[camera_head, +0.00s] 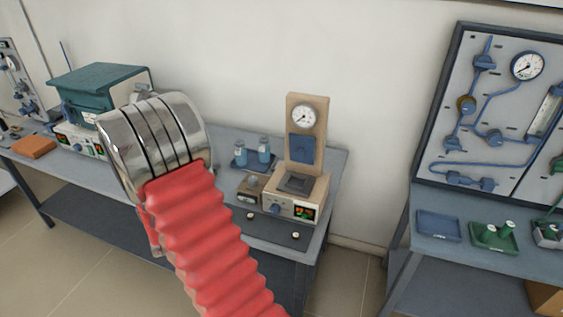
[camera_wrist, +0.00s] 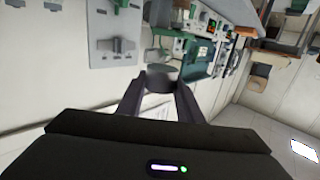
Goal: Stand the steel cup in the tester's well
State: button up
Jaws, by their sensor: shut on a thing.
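In the wrist view my gripper (camera_wrist: 160,92) is shut on the steel cup (camera_wrist: 161,77), a small grey round piece between the two dark fingertips. The cup is held in the air, clear of the benches. In the head view my arm's chrome and red sleeve fills the left middle, and I cannot make out the gripper or cup there. The tester (camera_head: 293,195) is a beige unit with an upright dial column, right of my arm on the grey bench. Its dark well area (camera_head: 296,183) shows at the column's foot; the inside of the well cannot be made out.
Two blue-grey jars (camera_head: 252,152) stand on a dark tray left of the tester. A small box (camera_head: 250,188) sits beside it. A green furnace (camera_head: 97,88) stands behind my arm at left. A second bench with a gauge panel (camera_head: 500,110) is at right, past a floor gap.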

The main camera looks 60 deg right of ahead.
aim_at(300, 155)
jog(key=s+d+r+m+g+h, duration=0.1)
jog(key=s+d+m+g+h, duration=0.6)
jog(key=s+d, duration=1.6)
jog(key=d+m+g, duration=0.2)
jog(key=d+g, duration=0.1)
jog(key=g, duration=0.1)
jog(key=shift+d, duration=0.15)
jog(key=s+d+g, duration=0.1)
jog(key=s, duration=0.2)
jog(key=s+d+m+g, duration=0.1)
jog(key=s+d, duration=0.1)
jog(key=s, duration=0.1)
jog(key=s+d+m+g, duration=0.1)
jog(key=s+g, duration=0.1)
jog(key=s, duration=0.1)
jog(key=shift+d+f, duration=0.3)
jog(key=shift+f, duration=0.1)
jog(key=shift+c, duration=0.7)
jog(key=shift+s+d+f, duration=0.15)
jog(key=shift+f, duration=0.4)
grip_shut()
jog(key=shift+f, duration=0.2)
jog(key=shift+f, duration=3.35)
